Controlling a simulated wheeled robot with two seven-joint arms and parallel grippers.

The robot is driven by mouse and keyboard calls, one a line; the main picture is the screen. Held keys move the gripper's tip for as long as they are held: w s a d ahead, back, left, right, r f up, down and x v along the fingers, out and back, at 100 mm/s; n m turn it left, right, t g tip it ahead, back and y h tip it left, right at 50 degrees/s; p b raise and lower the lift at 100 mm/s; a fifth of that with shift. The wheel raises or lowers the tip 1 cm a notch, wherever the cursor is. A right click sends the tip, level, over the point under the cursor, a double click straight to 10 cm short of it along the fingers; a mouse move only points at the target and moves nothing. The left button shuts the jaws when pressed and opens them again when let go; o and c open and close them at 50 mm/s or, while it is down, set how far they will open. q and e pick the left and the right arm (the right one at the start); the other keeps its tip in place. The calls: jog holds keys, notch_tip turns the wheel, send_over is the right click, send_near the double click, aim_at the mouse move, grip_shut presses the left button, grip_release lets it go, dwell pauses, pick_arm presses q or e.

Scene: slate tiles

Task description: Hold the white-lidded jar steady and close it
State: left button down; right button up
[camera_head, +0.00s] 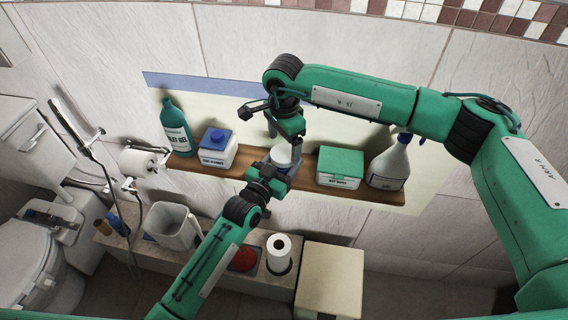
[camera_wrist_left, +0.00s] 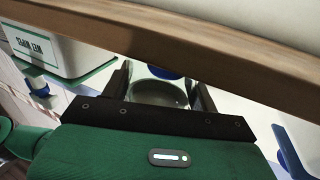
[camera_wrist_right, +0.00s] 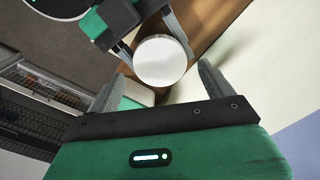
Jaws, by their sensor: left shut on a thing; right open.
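The white-lidded jar (camera_head: 283,154) stands at the front of the wooden shelf. Its round white lid (camera_wrist_right: 160,61) is seen from above in the right wrist view; whether it is fully seated I cannot tell. My left gripper (camera_head: 272,176) is shut on the jar from the front, its fingers on both sides of the grey body (camera_wrist_left: 160,93) in the left wrist view. My right gripper (camera_head: 286,136) points down above the jar. It is open and empty, with its fingers (camera_wrist_right: 160,84) apart on either side of the lid and no visible contact.
The shelf (camera_head: 246,176) also holds a teal bottle (camera_head: 175,127), a blue-lidded box (camera_head: 217,149), a green-lidded box (camera_head: 340,166) and a spray bottle (camera_head: 390,165). The wall is close behind.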

aim_at(284, 153)
jog(key=shift+f, duration=1.55)
jog(key=c, duration=1)
jog(key=shift+c, duration=0.2)
jog(key=shift+m, duration=0.9)
jog(key=o, duration=1.2)
jog(key=shift+c, duration=0.2)
jog(key=shift+r, duration=0.1)
notch_tip(284, 153, up, 12)
